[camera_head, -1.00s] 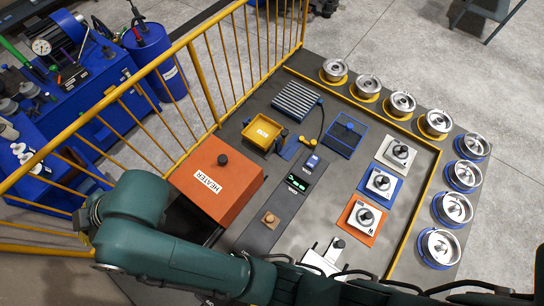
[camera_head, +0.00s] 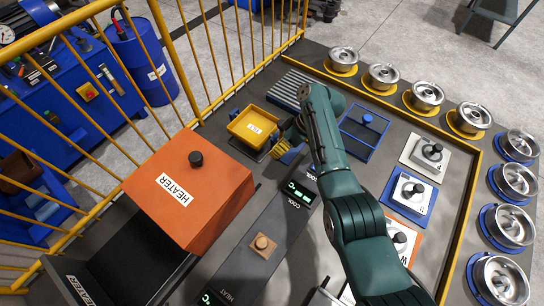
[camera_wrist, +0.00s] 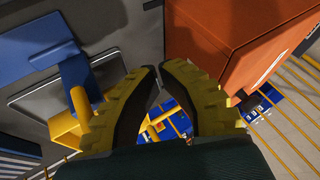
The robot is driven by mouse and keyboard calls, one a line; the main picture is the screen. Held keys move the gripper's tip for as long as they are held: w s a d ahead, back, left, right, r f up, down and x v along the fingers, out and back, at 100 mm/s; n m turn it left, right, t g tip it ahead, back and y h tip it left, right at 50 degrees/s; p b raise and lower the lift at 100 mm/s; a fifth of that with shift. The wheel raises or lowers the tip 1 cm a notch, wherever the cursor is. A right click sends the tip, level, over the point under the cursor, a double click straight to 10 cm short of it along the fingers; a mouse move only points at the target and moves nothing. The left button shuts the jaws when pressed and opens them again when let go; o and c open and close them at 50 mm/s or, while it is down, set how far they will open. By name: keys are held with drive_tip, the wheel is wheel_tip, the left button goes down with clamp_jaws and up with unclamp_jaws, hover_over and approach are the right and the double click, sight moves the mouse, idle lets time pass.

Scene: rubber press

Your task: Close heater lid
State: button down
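My gripper (camera_head: 283,152) is low over the bench to the right of the lid, beside the yellow tray, and does not touch the lid. In the wrist view my gripper's yellow-edged fingers (camera_wrist: 159,72) nearly meet at the tips, with nothing held between them. The orange side of the lid (camera_wrist: 225,45) fills the upper right there.
The yellow tray (camera_head: 254,122) stands behind my gripper. A control panel (camera_head: 262,245) with a brown knob (camera_head: 262,243) runs along the lid's right. A yellow railing (camera_head: 165,65) stands behind the heater.

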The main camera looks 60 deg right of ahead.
drive_tip(key=b+x, duration=0.1)
drive_tip(key=x, duration=0.7)
drive_tip(key=shift+s, duration=0.1)
drive_tip(key=shift+w+a+r+p, duration=0.15)
drive_tip(key=shift+a+p, duration=0.3)
drive_tip(key=shift+a, duration=0.5)
drive_tip(key=shift+w+a+r+p, duration=0.1)
drive_tip(key=shift+a+p, duration=0.3)
drive_tip(key=shift+a, duration=0.5)
